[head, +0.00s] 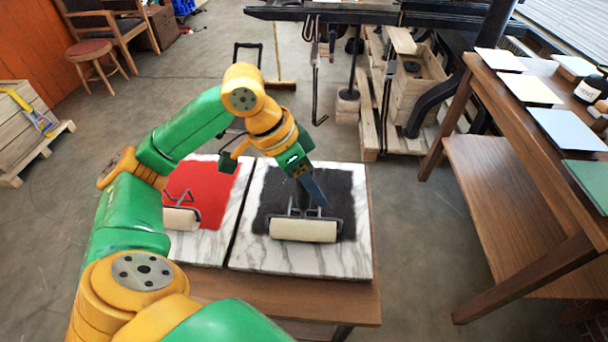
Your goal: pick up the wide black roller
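The wide roller (303,229) has a cream cylinder and a dark frame. It lies at the front edge of the black ink patch (345,190) on a white marble slab (300,262). My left gripper (313,199) points down over the black ink, right at the roller's frame and handle. Its dark blue fingers overlap the handle in this view. I cannot tell whether they are closed on it, as the handle is mostly hidden. My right gripper is not in view.
A narrower roller (181,218) lies on a red ink patch (208,190) on the left slab. Both slabs stand on a wooden table (340,303). A bench (530,130) with paper sheets stands right. Wooden crates (413,90) and a press are behind. Floor between table and bench is clear.

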